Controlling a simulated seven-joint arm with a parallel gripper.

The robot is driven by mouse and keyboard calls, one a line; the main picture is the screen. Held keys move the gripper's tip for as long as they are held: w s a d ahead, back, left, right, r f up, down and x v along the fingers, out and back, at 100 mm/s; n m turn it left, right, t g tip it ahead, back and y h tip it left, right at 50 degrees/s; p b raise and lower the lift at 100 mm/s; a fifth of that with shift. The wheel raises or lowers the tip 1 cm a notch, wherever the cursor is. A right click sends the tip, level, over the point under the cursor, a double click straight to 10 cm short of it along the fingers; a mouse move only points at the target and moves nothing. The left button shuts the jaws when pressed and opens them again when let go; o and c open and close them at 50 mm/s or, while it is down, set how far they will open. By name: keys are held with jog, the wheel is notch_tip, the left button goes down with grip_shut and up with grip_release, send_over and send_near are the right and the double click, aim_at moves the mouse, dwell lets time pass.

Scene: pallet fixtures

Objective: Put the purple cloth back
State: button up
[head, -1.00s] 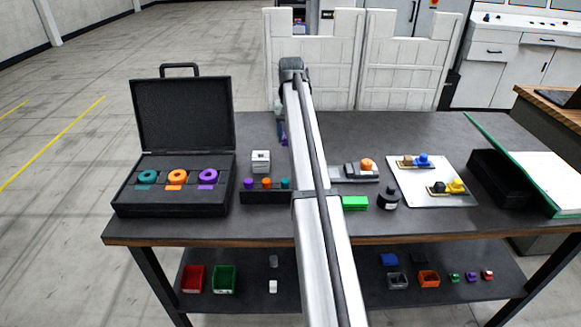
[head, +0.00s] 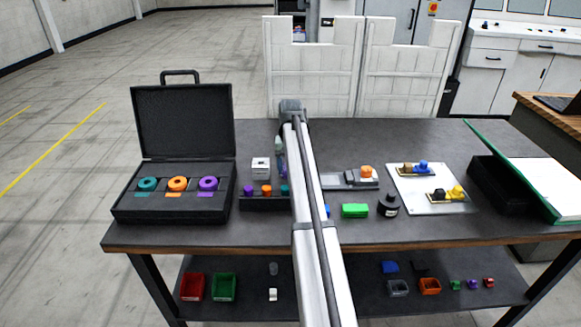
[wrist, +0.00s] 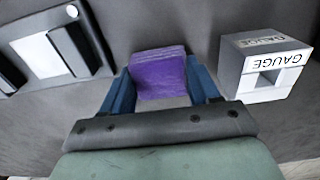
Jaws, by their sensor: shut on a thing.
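The purple cloth (wrist: 160,72) is a small folded pad with a ridged surface, seen in the wrist view. My gripper (wrist: 162,92) has its two blue fingers on either side of the cloth, shut on it. Dark grey surface shows around it; whether the cloth touches that surface I cannot tell. In the head view my own arm hides most of the gripper and the cloth; only a little greenish and bluish gripper shows at its left edge, behind the row of small pegs.
A white gauge block (wrist: 264,68) is close right of the gripper in the wrist view; it also stands on the bench (head: 260,164). A peg rack (head: 262,203) lies in front, an open black case (head: 170,210) left.

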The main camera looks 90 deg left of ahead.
jog(key=o, duration=0.9)
jog(key=shift+f, duration=0.1)
jog(key=shift+o, duration=0.2)
notch_tip(320, 180, up, 12)
jog(key=shift+r, duration=0.2)
jog(key=shift+w, duration=0.1)
